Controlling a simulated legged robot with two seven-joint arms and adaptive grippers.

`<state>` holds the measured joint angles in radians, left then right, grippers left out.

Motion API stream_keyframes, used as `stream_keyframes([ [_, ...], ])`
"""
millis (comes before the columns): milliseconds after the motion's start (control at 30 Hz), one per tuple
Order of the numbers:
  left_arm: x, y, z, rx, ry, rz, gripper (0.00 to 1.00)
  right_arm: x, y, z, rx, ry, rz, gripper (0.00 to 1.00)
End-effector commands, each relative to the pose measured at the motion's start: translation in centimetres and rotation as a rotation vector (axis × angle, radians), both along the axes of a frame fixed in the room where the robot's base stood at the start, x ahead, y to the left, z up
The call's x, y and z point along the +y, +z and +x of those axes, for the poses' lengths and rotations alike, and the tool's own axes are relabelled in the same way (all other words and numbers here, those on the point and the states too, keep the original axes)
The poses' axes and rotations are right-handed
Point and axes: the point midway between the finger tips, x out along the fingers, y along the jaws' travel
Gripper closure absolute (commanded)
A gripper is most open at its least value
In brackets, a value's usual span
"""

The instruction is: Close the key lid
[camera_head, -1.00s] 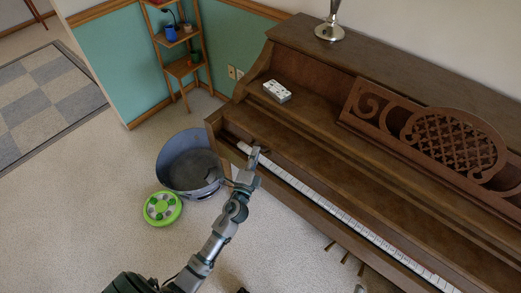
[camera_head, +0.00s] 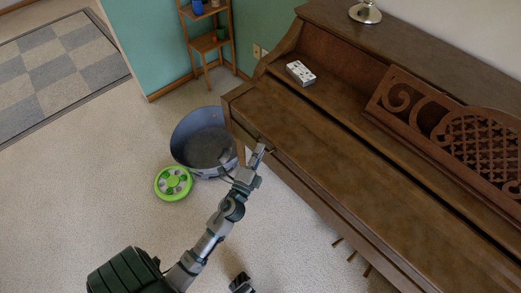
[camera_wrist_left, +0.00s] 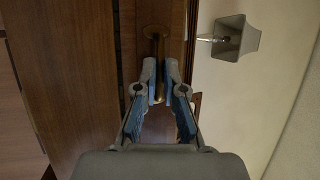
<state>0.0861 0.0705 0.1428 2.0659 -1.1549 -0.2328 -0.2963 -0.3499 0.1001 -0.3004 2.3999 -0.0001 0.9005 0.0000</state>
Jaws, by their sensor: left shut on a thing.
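The brown wooden key lid (camera_head: 340,165) lies down over the keyboard of the upright piano, and no white keys show in the head view. My left gripper (camera_head: 260,155) is at the lid's front edge, near its left end. In the left wrist view, my left gripper (camera_wrist_left: 158,95) has its fingers closed around a thin brass knob (camera_wrist_left: 157,48) on a wooden panel. My right gripper (camera_head: 241,284) seems to show only as a small dark part at the bottom edge; its fingers cannot be made out.
A grey-blue tub (camera_head: 203,142) and a green round toy (camera_head: 173,183) stand on the carpet left of the piano. A white box (camera_head: 300,73) lies on the piano, behind the lid. A carved music stand (camera_head: 470,135) rises at right. Carpet at lower left is clear.

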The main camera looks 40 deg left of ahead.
Motion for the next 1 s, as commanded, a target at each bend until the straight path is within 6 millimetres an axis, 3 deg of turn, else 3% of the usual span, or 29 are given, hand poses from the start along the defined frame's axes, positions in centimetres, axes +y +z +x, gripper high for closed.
stream_keyframes([
  [33, -0.3, -1.8, -0.1, 0.032, -0.006, -0.011, 1.00, 0.0, -0.3, 0.1, 0.004, 0.000, 0.000, 0.36],
  [167, -0.3, -1.9, -0.1, 0.032, -0.005, -0.012, 1.00, 0.0, -0.3, 0.1, 0.005, 0.000, -0.001, 0.36],
  [200, -0.3, -1.9, -0.1, 0.032, -0.005, -0.012, 0.87, 0.0, -0.3, 0.1, 0.005, 0.000, -0.001, 0.36],
  [233, -0.3, -1.9, -0.1, 0.032, -0.005, -0.012, 0.81, 0.0, -0.3, 0.1, 0.005, 0.000, -0.001, 0.36],
  [767, -0.2, -1.6, -0.3, 0.028, 0.000, -0.009, 0.81, 0.0, -0.2, 0.0, 0.004, -0.001, -0.001, 0.36],
  [1000, -1.2, -2.2, -3.5, 0.025, 0.002, -0.015, 0.81, 0.0, -0.1, 0.0, 0.003, -0.001, -0.001, 0.36],
])
